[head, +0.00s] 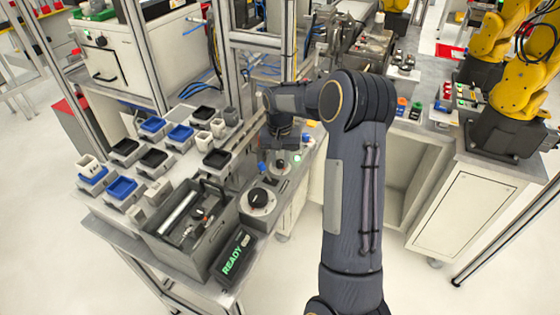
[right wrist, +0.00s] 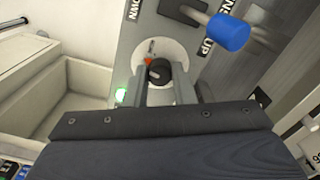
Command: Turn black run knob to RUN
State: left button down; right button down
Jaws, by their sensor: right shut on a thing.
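A small black knob (right wrist: 159,72) sits on a round pale dial plate (right wrist: 145,52) with a small orange-red mark, seen in the right wrist view. My right gripper (right wrist: 162,85) is shut on this knob, with one finger on each side of it. In the head view my right gripper (head: 281,147) reaches down to the panel, over a small round dial (head: 281,167); its fingertips are hard to make out there. A larger black knob (head: 258,196) on a white plate sits nearer on the same panel. My left gripper is not in view.
A blue-tipped lever (right wrist: 229,33) stands close beside the held knob, and a green light (right wrist: 121,95) glows on its other side. A grey bin with parts (head: 192,220) and a READY display (head: 233,257) stand at the near left. Several small trays cover the left bench.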

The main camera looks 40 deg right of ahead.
aim_at(280, 161)
jog(key=m, duration=0.7)
dwell(0.6)
jog(key=c, duration=1.2)
grip_release()
jog(key=shift+r, duration=0.1)
notch_tip(280, 161, up, 8)
jog(key=shift+f+b, duration=0.15)
jog(key=shift+b, duration=0.4)
